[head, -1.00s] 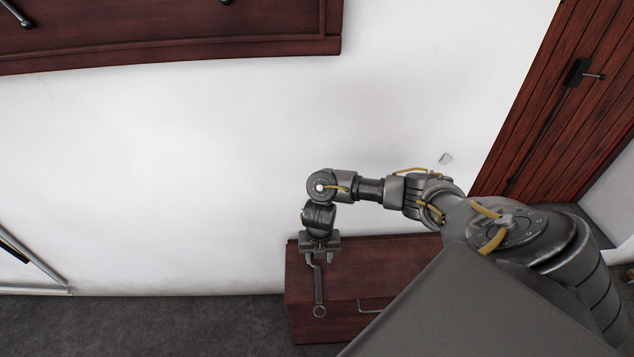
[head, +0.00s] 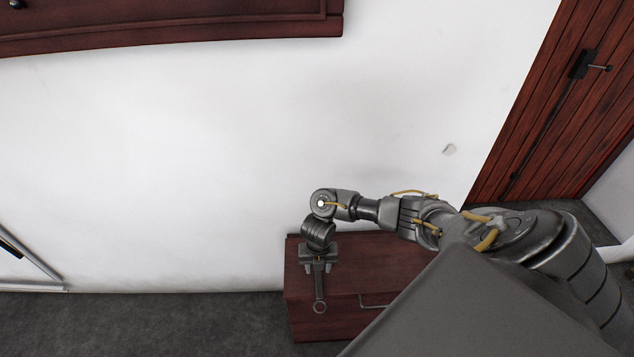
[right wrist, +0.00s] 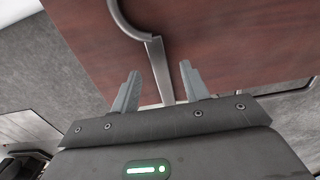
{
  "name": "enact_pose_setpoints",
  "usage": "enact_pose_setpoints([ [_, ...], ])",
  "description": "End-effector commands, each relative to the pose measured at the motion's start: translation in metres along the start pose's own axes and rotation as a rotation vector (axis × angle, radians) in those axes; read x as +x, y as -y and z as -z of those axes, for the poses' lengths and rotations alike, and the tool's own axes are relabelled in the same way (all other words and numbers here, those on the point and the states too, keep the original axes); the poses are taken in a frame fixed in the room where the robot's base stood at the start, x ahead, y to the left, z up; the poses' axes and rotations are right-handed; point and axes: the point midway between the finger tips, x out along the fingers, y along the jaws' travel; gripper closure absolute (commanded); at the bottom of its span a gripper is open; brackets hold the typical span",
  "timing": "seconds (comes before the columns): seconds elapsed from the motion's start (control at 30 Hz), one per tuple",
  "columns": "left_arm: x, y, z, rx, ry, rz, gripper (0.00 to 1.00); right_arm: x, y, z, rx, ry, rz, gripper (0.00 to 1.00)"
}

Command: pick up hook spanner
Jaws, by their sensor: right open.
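The hook spanner (head: 319,291) is a grey metal tool lying on the dark red wooden chest (head: 385,262), its ring end towards the chest's front edge. In the right wrist view its curved hook end (right wrist: 131,24) shows at the top, and its shank runs down between my fingers. My right gripper (head: 319,267) is open above the spanner and hides its hook end in the head view. In the right wrist view the two fingers (right wrist: 159,72) stand apart on either side of the shank, with no clear contact. My left gripper is not in view.
A white wall (head: 190,160) rises behind the chest. A dark handle (head: 372,303) sits on the chest's front. A red wooden door (head: 560,110) is at the right, and a dark wooden panel (head: 170,22) hangs at upper left. Grey floor (head: 170,322) lies open to the left.

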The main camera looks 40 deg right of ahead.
Motion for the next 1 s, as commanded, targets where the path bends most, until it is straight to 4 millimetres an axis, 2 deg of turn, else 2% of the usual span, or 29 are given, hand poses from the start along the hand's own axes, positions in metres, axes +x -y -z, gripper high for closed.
enact_pose_setpoints([
  [0.1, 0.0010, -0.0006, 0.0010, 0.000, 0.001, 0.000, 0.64, 0.0114, 0.0001, 0.0001, 0.000, 0.000, 0.000, 0.55],
  [0.37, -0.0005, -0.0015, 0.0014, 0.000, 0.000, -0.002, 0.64, 0.0121, 0.0000, -0.0003, 0.000, 0.002, -0.001, 0.56],
  [0.7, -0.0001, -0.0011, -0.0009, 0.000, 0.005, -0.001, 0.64, 0.0119, 0.0001, -0.0004, 0.000, 0.002, -0.001, 1.00],
  [1.0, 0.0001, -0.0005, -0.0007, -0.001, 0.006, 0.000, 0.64, 0.0111, -0.0002, -0.0008, 0.000, 0.003, -0.002, 1.00],
])
